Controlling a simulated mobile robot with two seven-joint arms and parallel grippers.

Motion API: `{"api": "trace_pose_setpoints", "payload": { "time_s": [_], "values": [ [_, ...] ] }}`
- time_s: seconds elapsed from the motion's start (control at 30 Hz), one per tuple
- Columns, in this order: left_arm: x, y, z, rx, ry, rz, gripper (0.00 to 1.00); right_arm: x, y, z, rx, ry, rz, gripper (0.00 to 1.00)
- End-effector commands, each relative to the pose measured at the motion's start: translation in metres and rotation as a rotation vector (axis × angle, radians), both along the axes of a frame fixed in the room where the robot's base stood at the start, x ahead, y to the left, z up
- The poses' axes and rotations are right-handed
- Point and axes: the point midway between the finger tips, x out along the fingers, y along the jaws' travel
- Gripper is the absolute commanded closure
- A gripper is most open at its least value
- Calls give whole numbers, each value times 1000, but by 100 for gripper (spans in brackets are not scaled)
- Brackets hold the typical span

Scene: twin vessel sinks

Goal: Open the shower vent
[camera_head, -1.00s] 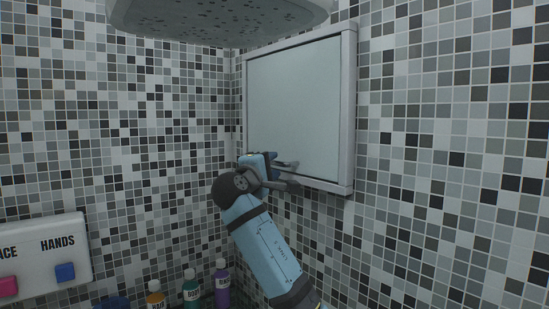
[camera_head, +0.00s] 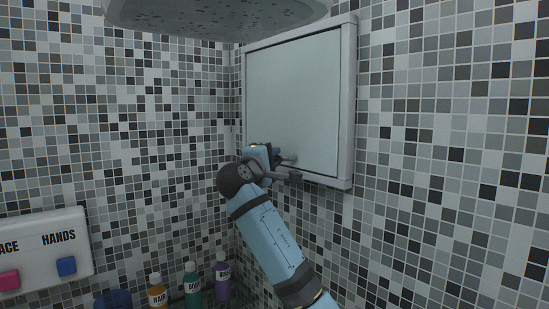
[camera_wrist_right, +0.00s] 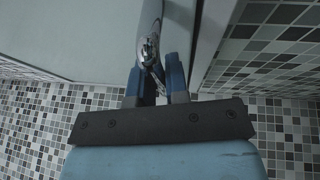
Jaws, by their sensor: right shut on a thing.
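The shower vent (camera_head: 293,95) is a pale square panel in a grey frame on the right tiled wall. It also fills the upper left of the right wrist view (camera_wrist_right: 85,35). My right gripper (camera_head: 291,167) is at the vent's lower edge. In the right wrist view my right gripper (camera_wrist_right: 160,82) has its fingers close together on the vent's metal handle (camera_wrist_right: 151,45). In the head view my gripper hides most of the handle. I cannot tell how far the panel stands off its frame. My left gripper is in neither view.
A shower head (camera_head: 215,14) hangs at the top, close above the vent. A white dispenser (camera_head: 40,255) is on the left wall. Several bottles, one of them purple (camera_head: 222,278), stand in the corner below. The wall right of the vent is clear.

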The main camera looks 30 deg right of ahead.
Motion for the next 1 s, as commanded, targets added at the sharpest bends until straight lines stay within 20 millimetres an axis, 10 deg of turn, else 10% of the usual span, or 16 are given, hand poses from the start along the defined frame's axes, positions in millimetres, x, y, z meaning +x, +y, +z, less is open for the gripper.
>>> {"api": "trace_pose_setpoints", "payload": {
  "time_s": [0.43, 0.9, 1.0],
  "values": [
    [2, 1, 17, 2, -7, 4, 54, -8, 109, 46, 0, -4, 6, 100],
    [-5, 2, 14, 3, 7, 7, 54, -10, 122, 56, -1, -6, 1, 100],
    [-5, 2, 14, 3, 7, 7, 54, -10, 122, 56, -1, -6, 1, 62]
  ]
}}
